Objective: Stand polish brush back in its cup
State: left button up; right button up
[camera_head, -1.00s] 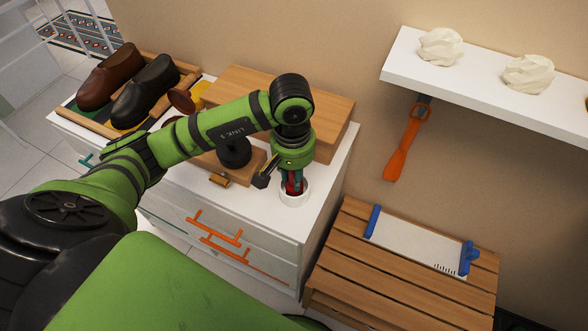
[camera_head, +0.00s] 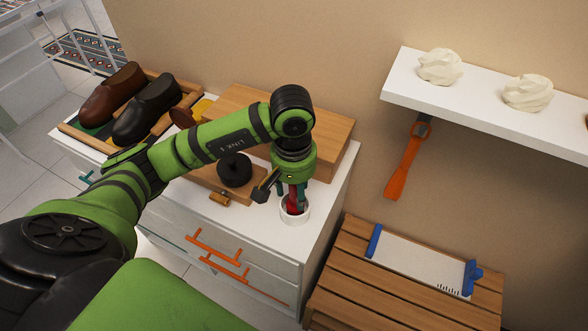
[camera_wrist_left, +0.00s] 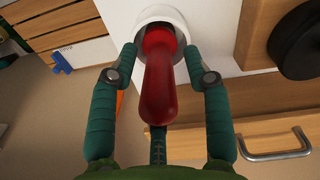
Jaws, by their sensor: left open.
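The polish brush shows as a dark red handle (camera_head: 292,199) in the head view. In the left wrist view its rounded red handle (camera_wrist_left: 160,95) points toward the camera, and its far end is inside the white cup (camera_wrist_left: 145,24). The cup (camera_head: 295,216) stands on the white cabinet top near its right front corner. My left gripper (camera_head: 295,193) is above the cup, pointing down. In the left wrist view its green fingers (camera_wrist_left: 161,52) are spread on either side of the handle, with gaps visible. The brush's lower end is hidden in the cup. My right gripper is not in view.
A black round tin (camera_head: 234,169) on a wooden board and a wooden box (camera_head: 325,128) are close to the cup. Shoes (camera_head: 145,108) sit in a tray at left. A slatted bench (camera_head: 340,290) and a white shelf (camera_head: 450,97) are at right.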

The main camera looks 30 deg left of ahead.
pick_arm(q)
notch_tip(320, 180, up, 10)
jog(key=shift+s+r+b, duration=0.1)
jog(key=shift+r+b, duration=0.05)
jog(key=shift+b, duration=0.5)
